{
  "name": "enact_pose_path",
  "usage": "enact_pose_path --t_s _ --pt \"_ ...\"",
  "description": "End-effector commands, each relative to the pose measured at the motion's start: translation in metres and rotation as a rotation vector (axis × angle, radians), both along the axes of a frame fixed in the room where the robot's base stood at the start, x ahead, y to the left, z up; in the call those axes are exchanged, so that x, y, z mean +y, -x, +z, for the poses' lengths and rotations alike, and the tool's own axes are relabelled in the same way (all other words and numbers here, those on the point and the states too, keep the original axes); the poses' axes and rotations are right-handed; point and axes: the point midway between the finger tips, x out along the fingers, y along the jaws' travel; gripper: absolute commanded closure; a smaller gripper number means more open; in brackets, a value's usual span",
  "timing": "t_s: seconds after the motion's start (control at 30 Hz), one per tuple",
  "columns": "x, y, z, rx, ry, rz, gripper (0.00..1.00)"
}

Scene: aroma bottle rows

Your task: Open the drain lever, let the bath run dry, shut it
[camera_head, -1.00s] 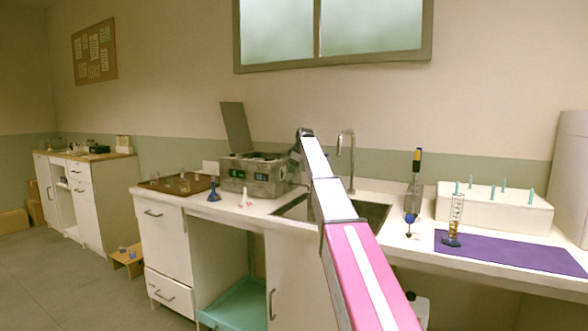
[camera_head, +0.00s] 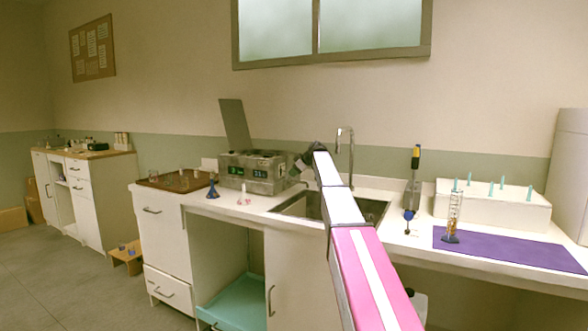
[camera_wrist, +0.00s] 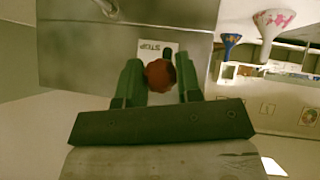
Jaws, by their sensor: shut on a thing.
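The grey metal bath (camera_head: 262,178) stands on the counter left of the sink, with two green displays on its front and its lid (camera_head: 235,125) raised. Its side (camera_wrist: 90,55) fills the upper left of the wrist view. The drain lever's red knob (camera_wrist: 159,76) sits beside a white label reading STOP (camera_wrist: 150,49). My gripper (camera_wrist: 160,80) has its green fingers on either side of the knob and is shut on it. In the head view my gripper (camera_head: 303,162) is at the bath's right end. The water level and the lever's setting cannot be told.
The sink (camera_head: 300,205) with its tall tap (camera_head: 351,150) lies close below my arm. A brown tray (camera_head: 170,181) is at left; a pipette stand (camera_head: 411,190) and purple mat (camera_head: 510,250) are at right.

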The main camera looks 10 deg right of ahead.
Motion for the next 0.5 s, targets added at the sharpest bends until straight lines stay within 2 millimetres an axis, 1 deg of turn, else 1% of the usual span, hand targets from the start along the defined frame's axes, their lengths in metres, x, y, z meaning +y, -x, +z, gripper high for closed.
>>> enact_pose_path --t_s 0.03,0.2,0.5 --pt "-0.001 0.003 -0.006 -0.026 -0.039 -0.002 1.00" --pt "-0.001 0.003 -0.020 -0.121 -0.166 -0.002 1.00" --pt "0.002 -0.001 -0.039 -0.262 -0.362 -0.002 1.00"
